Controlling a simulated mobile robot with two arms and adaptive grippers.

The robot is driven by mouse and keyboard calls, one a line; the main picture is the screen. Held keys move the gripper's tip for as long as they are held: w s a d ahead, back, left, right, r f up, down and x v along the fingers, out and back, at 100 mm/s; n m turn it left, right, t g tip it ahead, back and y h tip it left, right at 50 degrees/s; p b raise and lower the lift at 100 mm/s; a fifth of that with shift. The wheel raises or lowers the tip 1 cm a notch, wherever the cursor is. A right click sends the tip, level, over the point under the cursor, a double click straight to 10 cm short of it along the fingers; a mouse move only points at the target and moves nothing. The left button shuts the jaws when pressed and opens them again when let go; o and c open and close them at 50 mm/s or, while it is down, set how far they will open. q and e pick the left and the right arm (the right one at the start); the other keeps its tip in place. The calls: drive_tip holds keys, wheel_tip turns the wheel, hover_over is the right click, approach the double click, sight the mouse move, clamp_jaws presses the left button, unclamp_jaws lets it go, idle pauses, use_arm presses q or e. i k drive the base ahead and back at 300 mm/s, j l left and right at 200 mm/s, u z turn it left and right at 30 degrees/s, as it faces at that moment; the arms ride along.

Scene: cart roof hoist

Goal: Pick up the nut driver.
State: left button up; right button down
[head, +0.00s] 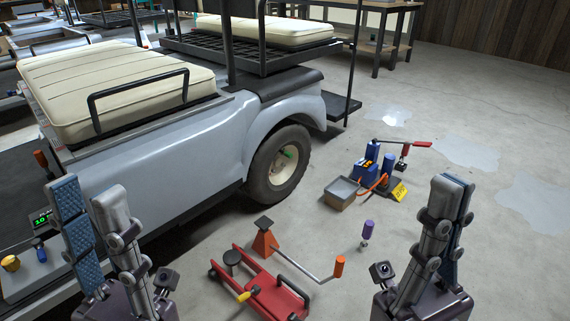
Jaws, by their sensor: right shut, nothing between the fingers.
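A small tool with a purple handle (369,228) and a short metal shaft is on the concrete floor, right of the red jack; it looks like the nut driver. A smaller tool with a blue handle (39,251) is on the light tray at the far left; its type is hard to tell. My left gripper (84,190) is at the lower left, fingers pointing up and apart, with nothing seen between them. My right gripper (452,184) is at the lower right, shut and empty, to the right of the purple-handled tool and apart from it.
A red floor jack (262,283) and an orange stand (264,240) with an orange-handled crank (339,266) are on the floor between my grippers. A blue pump unit (366,177) stands behind. The grey cart (190,150) fills the left. Floor at right is clear.

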sight(369, 224)
drive_tip(key=k+l+u, duration=0.1)
drive_tip(key=l, duration=0.3)
drive_tip(key=k+l+u, duration=0.1)
drive_tip(key=l, duration=0.25)
drive_tip(key=k+l+u, duration=0.1)
drive_tip(key=l, duration=0.3)
drive_tip(key=k+l+u, duration=0.1)
drive_tip(key=l, duration=0.25)
drive_tip(key=i+l+u, duration=0.2)
drive_tip(key=l+u, duration=0.2)
drive_tip(key=l, duration=0.75)
drive_tip(key=i+l+u, duration=0.1)
drive_tip(key=l+u, duration=0.25)
drive_tip(key=l, duration=0.8)
